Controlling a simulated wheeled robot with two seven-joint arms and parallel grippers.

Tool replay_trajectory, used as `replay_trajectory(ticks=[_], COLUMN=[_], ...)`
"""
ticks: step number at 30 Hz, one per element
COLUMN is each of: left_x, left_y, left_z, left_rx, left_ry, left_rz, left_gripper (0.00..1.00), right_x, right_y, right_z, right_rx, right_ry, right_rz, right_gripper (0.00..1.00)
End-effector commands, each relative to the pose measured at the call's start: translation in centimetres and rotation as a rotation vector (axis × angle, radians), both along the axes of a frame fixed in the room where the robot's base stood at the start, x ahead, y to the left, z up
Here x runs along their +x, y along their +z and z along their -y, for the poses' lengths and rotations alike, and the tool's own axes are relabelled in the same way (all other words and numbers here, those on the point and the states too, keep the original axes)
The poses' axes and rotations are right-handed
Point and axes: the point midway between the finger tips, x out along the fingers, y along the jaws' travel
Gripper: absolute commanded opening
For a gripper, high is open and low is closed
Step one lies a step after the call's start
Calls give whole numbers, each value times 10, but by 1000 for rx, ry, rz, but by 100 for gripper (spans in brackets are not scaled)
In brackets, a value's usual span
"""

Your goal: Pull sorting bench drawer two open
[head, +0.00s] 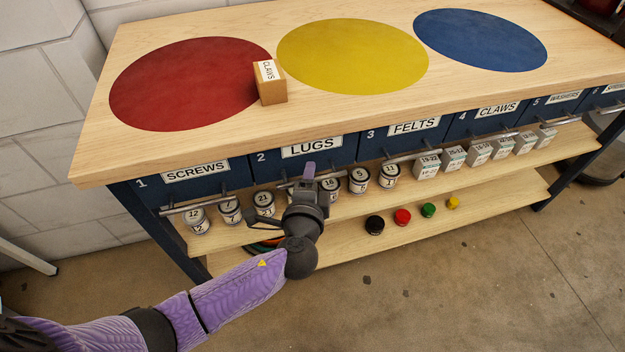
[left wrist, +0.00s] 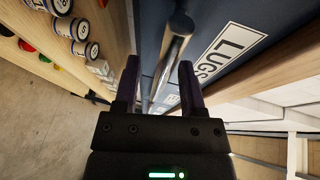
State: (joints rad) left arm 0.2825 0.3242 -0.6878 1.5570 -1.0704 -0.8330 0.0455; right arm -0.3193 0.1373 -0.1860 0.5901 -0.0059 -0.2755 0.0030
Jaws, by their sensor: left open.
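Drawer two (head: 268,166) has a dark blue front with a white LUGS label (head: 311,147). It sits flush with its neighbours and looks shut. Its metal bar handle (left wrist: 176,42) runs lengthwise in the left wrist view, its near part between my fingers. In the head view my gripper hides much of the handle. My left gripper (head: 309,173) is at the front of drawer two, below the label. In the left wrist view the two fingers (left wrist: 160,78) are apart, one on each side of the bar. I cannot tell whether either touches it. My right gripper is not in view.
Drawer one, SCREWS (head: 187,183), is to the left, and drawer three, FELTS (head: 405,138), to the right. Labelled cans (head: 359,180) and boxes stand on the shelf below. A wooden CLAWS block (head: 271,84) is on the bench top (head: 215,145). The floor (head: 430,290) in front is clear.

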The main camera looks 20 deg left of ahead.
Motion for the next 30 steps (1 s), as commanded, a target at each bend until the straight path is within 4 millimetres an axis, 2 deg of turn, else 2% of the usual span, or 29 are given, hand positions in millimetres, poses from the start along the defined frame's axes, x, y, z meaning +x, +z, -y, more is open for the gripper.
replay_trajectory(ticks=[8,11,16,30], left_x=[3,3,3,3], left_y=[0,0,0,-1], left_z=[-1,-1,-1,-1], left_rx=[0,0,0,0], left_ry=[0,0,0,0], left_rz=[0,0,-1,-2], left_gripper=[52,36,0,0], right_x=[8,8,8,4], right_y=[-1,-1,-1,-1], right_z=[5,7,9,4], right_rx=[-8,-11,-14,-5], right_ry=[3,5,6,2], right_rz=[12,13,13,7], right_gripper=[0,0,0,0])
